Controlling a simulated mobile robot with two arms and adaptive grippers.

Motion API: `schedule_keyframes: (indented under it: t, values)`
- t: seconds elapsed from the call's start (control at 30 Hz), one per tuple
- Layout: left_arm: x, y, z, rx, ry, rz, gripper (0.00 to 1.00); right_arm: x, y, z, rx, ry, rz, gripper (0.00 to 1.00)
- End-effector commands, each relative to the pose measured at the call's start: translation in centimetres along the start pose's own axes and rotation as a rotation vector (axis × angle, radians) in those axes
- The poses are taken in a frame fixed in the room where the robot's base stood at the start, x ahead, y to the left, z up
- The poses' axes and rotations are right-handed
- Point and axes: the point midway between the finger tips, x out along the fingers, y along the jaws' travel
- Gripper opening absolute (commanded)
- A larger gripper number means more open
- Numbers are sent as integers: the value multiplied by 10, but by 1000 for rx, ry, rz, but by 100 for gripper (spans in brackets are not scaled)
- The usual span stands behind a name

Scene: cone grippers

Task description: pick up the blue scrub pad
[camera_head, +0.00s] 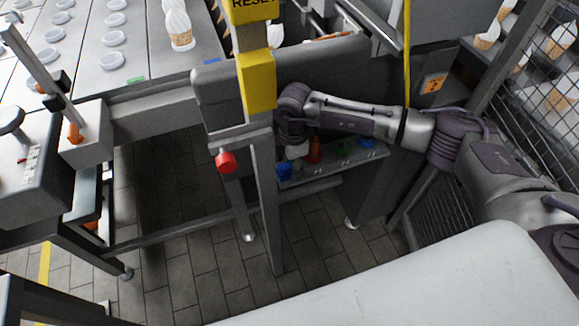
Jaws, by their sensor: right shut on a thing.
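My right arm reaches in from the right, and its gripper (291,148) points down behind the grey post, over a narrow shelf. The post hides part of it. A small blue thing, apparently the blue scrub pad (284,169), shows right at the fingertips, at the left end of the shelf. The gripper looks shut on it; I cannot tell whether the pad is clear of the shelf. My left gripper is not in view.
The grey shelf (325,168) also bears a red item (314,151), a green item (344,147) and another blue item (367,144). The post with a yellow box (257,82) and red button (226,161) stands close left of my gripper. A mesh fence (545,75) is at right.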

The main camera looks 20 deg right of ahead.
Motion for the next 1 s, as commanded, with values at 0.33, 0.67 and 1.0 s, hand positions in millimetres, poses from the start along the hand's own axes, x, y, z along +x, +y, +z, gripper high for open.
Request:
schedule_keyframes:
  t: [0.33,0.67,1.0]
  values:
    - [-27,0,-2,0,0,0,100,-26,-4,0,1,1,1,11]
    - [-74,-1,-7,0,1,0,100,-81,-5,0,0,1,0,11]
    - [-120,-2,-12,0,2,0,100,-77,-94,1,-2,0,-7,11]
